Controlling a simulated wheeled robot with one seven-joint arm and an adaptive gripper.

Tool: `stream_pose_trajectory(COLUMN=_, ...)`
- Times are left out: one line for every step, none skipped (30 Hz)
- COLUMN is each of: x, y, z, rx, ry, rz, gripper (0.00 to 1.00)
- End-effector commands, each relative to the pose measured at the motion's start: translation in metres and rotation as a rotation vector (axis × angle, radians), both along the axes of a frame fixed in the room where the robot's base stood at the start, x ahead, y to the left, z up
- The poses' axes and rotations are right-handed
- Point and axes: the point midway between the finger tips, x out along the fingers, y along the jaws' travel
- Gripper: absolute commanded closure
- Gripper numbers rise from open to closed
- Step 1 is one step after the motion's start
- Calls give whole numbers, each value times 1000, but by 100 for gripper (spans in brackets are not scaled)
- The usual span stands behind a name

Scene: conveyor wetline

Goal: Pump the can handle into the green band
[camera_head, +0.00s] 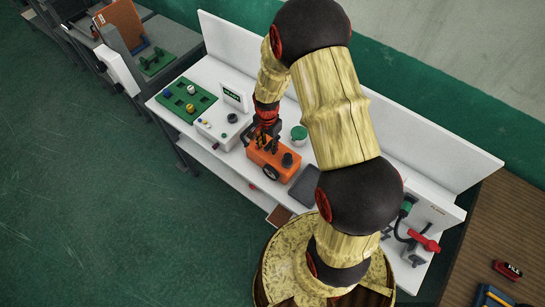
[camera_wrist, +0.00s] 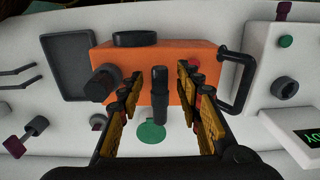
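An orange box-shaped can (camera_head: 270,157) stands on the white bench; it also shows in the wrist view (camera_wrist: 181,62). It carries a black knob, a round black part and a black side handle (camera_wrist: 233,82). A short black upright post (camera_wrist: 160,97), perhaps the pump handle, stands between the fingers of my gripper (camera_wrist: 160,78). The fingers are open, with gaps on both sides of the post. In the head view my gripper (camera_head: 264,142) is over the can's left part and hides some of it. A green disc (camera_wrist: 151,134) shows beyond the post. I cannot make out a green band.
A white control box (camera_head: 222,122) and a green tray with knobs (camera_head: 186,101) are at left. A dark flat tray (camera_head: 304,186) lies right of the can. A red-handled device (camera_head: 424,241) is at far right.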

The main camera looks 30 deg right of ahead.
Motion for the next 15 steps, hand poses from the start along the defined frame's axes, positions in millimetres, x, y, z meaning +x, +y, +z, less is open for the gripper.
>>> stream_pose_trajectory(x=0, y=0, z=0, rx=0, ry=0, rz=0, gripper=65)
stream_pose_trajectory(x=0, y=0, z=0, rx=0, ry=0, rz=0, gripper=65)
stream_pose_trajectory(x=0, y=0, z=1, rx=0, ry=0, rz=0, gripper=65)
stream_pose_trajectory(x=0, y=0, z=2, rx=0, ry=0, rz=0, gripper=65)
stream_pose_trajectory(x=0, y=0, z=3, rx=0, ry=-1, rz=0, gripper=65)
stream_pose_trajectory(x=0, y=0, z=6, rx=-1, ry=-1, rz=0, gripper=65)
stream_pose_trajectory(x=0, y=0, z=8, rx=-1, ry=-1, rz=0, gripper=65)
stream_pose_trajectory(x=0, y=0, z=10, rx=-1, ry=-1, rz=0, gripper=65)
stream_pose_trajectory(x=0, y=0, z=14, rx=-1, ry=-1, rz=0, gripper=65)
stream_pose_trajectory(x=1, y=0, z=17, rx=-1, ry=-1, rz=0, gripper=65)
stream_pose_trajectory(x=1, y=0, z=20, rx=0, ry=-2, rz=0, gripper=65)
stream_pose_trajectory(x=1, y=0, z=24, rx=0, ry=-2, rz=0, gripper=65)
stream_pose_trajectory(x=1, y=0, z=26, rx=0, ry=-2, rz=0, gripper=65)
stream_pose_trajectory(x=1, y=0, z=29, rx=0, ry=-2, rz=0, gripper=65)
stream_pose_trajectory(x=1, y=0, z=33, rx=-1, ry=-1, rz=0, gripper=65)
